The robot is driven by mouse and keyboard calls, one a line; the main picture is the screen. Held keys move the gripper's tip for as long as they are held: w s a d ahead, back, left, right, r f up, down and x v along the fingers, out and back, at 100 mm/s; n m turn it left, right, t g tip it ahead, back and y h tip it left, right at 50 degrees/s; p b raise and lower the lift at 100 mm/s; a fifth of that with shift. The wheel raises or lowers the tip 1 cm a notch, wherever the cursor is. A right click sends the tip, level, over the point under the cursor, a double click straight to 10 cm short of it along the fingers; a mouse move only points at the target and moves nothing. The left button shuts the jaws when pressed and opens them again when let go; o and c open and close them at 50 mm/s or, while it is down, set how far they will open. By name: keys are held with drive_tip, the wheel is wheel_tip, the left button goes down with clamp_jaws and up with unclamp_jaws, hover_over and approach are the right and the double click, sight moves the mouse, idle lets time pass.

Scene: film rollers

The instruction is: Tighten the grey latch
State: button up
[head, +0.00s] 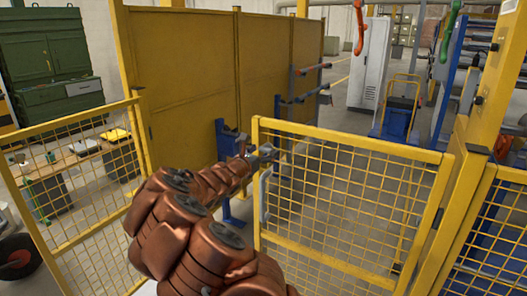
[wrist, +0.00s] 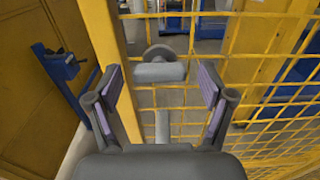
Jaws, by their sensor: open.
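The grey latch (wrist: 160,71) shows in the wrist view as a grey block with a rounded knob behind it, in front of the yellow mesh gate. My gripper (wrist: 160,85) is open, with one purple-padded finger on each side of the latch. The latch appears between the fingers, and I see no contact. In the head view my gripper (head: 262,155) is at the upper left corner of the mesh gate (head: 350,137). There the arm and gripper largely hide the latch. A grey vertical handle (head: 264,197) is on the gate's left edge, just below the gripper.
A yellow panel wall (head: 215,80) stands behind my arm on the left. Another mesh fence (head: 85,175) is at the left, and a thick yellow post (head: 478,140) is at the right. A blue stand (head: 222,150) is behind the gripper. Open floor lies beyond the gate.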

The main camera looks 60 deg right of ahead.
drive_tip(key=c, duration=1.2)
drive_tip(key=shift+o, duration=0.2)
